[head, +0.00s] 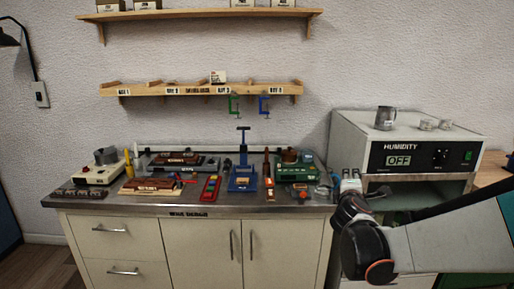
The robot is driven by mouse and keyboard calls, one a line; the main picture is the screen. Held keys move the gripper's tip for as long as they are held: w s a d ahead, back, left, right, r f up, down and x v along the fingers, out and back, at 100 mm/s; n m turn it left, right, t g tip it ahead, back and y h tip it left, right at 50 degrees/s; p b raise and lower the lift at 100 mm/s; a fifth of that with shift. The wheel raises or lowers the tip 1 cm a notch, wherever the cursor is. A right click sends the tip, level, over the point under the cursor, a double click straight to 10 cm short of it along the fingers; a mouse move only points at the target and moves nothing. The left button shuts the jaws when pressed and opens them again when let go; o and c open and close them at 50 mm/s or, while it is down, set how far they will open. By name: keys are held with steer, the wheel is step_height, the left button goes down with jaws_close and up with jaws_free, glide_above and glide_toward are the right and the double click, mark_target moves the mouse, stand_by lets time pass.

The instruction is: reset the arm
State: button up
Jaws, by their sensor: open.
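My gripper (345,179) is at the far end of my arm, which reaches in from the right edge of the head view. It hangs in the air in front of the gap between the workbench's right end and the humidity cabinet (432,157). Its fingers are small and point away from the camera. They look apart, and I see nothing between them. My arm hides part of the cabinet's lower opening.
The metal-topped workbench (190,203) carries several tools and parts, including a blue press (243,178) and a green box (296,171). Two wall shelves hang above. A metal jug (385,118) stands on the cabinet. The air over the bench is free.

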steer(key=s+m+g+y, duration=0.1)
steer(key=s+m+g, duration=0.3)
steer(key=s+m, duration=0.9)
steer(key=s+a+f+m+g+y, duration=0.1)
steer(key=s+a+f, duration=0.1)
steer(key=s, duration=0.5)
steer(key=s+a+f+m+g+y, duration=0.1)
steer(key=s+a+f+y, duration=0.1)
steer(key=s, duration=0.5)
steer(key=s+a+f+g+y, duration=0.1)
steer(key=s+a+f+g, duration=0.1)
steer(key=s, duration=0.6)
steer(key=a+f, duration=0.1)
steer(key=a, duration=0.1)
steer(key=shift+a+m+y, duration=0.35)
steer(key=shift+m+y, duration=0.05)
